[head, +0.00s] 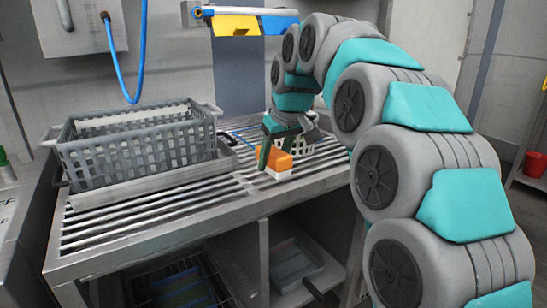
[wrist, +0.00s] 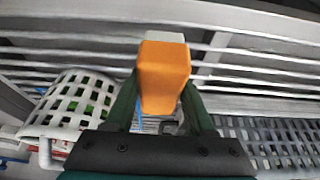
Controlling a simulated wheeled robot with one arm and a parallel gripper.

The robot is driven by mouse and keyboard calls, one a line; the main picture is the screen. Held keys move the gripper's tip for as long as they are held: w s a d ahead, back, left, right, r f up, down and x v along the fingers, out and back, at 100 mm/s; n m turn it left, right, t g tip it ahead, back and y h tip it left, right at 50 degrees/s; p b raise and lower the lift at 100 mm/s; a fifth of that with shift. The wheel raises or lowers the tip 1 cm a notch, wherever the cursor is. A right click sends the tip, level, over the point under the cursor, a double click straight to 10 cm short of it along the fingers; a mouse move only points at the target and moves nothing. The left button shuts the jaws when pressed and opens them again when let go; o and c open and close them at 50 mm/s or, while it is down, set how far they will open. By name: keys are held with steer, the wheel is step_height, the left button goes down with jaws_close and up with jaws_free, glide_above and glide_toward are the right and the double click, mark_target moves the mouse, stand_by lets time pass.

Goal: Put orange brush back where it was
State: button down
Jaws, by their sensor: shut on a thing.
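The orange brush (head: 276,157) has an orange block body and a whitish bristle side. My gripper (head: 270,146) is shut on it, above the slatted rack near its front edge. In the wrist view the orange brush (wrist: 163,76) sits between the two dark green fingers of my gripper (wrist: 160,108), with its pale part pointing at the slats. I cannot tell whether the bristles touch the slats.
The slatted metal rack (head: 150,211) has free room in front. A grey crate (head: 135,155) stands on its left. A white perforated basket (wrist: 58,118) with something green inside is close by. Blue and yellow cards (head: 237,25) hang from a rail above. Trays (head: 296,264) sit below.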

mark_target(273, 152)
steer(key=shift+f, duration=0.45)
steer(key=shift+c, duration=1.3)
jaws_free()
steer(key=shift+r, duration=0.45)
steer(key=v, duration=0.6)
steer(key=shift+s+a+r+b, duration=0.1)
steer(key=shift+a+r+b, duration=0.1)
steer(key=shift+r+b, duration=0.15)
steer(key=shift+s+d+r, duration=0.1)
steer(key=shift+s+r, duration=0.2)
steer(key=shift+r, duration=0.25)
steer(key=shift+f, duration=0.1)
steer(key=s+d+f+m+g, duration=0.1)
steer(key=s+d+f, duration=0.4)
steer(key=s+f, duration=0.5)
steer(key=s+d+f+m+g+h, duration=0.1)
steer(key=s+d+f+m+g, duration=0.1)
steer(key=s+d+f, duration=0.3)
steer(key=s+d+f+m+g+h, duration=0.1)
steer(key=s+d+f, duration=0.5)
steer(key=s+f, duration=0.8)
steer(key=s+m+g, duration=0.1)
steer(key=s+m, duration=0.1)
steer(key=s, duration=0.7)
steer(key=shift+s+f+m, duration=0.2)
steer(key=shift+f+m, duration=0.1)
steer(key=shift+m, duration=0.1)
